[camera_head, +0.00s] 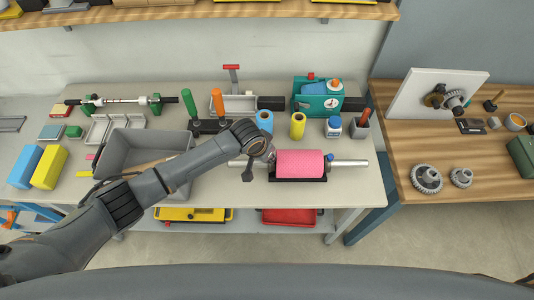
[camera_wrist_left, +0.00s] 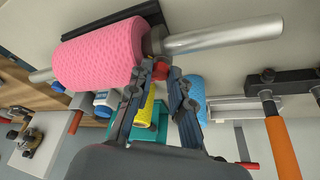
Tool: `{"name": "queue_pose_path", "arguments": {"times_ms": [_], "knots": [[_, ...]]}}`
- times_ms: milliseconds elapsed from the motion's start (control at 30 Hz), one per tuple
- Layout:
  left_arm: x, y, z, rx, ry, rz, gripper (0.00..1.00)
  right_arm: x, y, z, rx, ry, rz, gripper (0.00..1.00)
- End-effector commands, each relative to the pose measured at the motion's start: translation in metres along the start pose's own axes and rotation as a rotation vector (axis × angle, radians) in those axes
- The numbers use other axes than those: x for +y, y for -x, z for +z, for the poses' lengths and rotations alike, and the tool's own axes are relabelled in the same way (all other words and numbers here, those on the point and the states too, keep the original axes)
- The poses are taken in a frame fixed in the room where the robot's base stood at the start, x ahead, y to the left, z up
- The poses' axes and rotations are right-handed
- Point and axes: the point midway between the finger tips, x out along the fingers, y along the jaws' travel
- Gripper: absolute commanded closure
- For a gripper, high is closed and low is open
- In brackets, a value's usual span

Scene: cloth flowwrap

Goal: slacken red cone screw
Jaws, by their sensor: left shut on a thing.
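The pink textured roll (camera_head: 300,163) lies on a silver shaft (camera_head: 350,162) in a black cradle at the front right of the table. It also shows in the left wrist view (camera_wrist_left: 98,55), with the silver shaft (camera_wrist_left: 225,36) sticking out of a dark cone (camera_wrist_left: 156,40) at its end. The red cone screw (camera_wrist_left: 158,74) sits by this cone, between my left fingertips. My left gripper (camera_wrist_left: 160,72) is shut on the red screw at the left end of the roll. In the head view my own wrist hides the screw. My right gripper is not in view.
A grey bin (camera_head: 143,148) stands left, under my left arm. Behind the roll stand a blue roll (camera_head: 265,121), a yellow roll (camera_head: 297,125), a white-and-blue bottle (camera_head: 333,127) and a teal machine (camera_head: 318,97). The table front right of the roll is clear.

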Motion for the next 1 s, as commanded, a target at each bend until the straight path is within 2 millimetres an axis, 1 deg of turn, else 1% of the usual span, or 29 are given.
{"name": "queue_pose_path", "arguments": {"times_ms": [167, 200, 267, 300, 800, 867, 1000], "knots": [[0.0, 0.001, -0.001, 0.003, -0.001, 0.001, 1.0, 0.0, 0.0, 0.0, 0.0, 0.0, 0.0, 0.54], [0.0, 0.001, -0.001, 0.003, -0.001, 0.001, 0.72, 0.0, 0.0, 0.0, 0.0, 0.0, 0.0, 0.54], [0.0, 0.001, -0.001, 0.003, -0.001, 0.001, 0.6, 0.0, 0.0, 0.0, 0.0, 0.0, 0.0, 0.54], [0.0, 0.001, -0.001, 0.003, -0.001, 0.001, 0.57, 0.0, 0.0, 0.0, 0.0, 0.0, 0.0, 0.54], [0.0, -0.001, 0.0, 0.0, -0.004, 0.003, 0.57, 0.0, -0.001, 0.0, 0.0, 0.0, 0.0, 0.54], [0.0, -0.001, 0.001, 0.0, -0.014, 0.006, 0.57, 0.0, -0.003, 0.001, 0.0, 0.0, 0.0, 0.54], [-0.003, -0.004, 0.001, 0.002, -0.087, 0.034, 0.57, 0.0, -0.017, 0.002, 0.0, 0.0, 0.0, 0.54]]}}
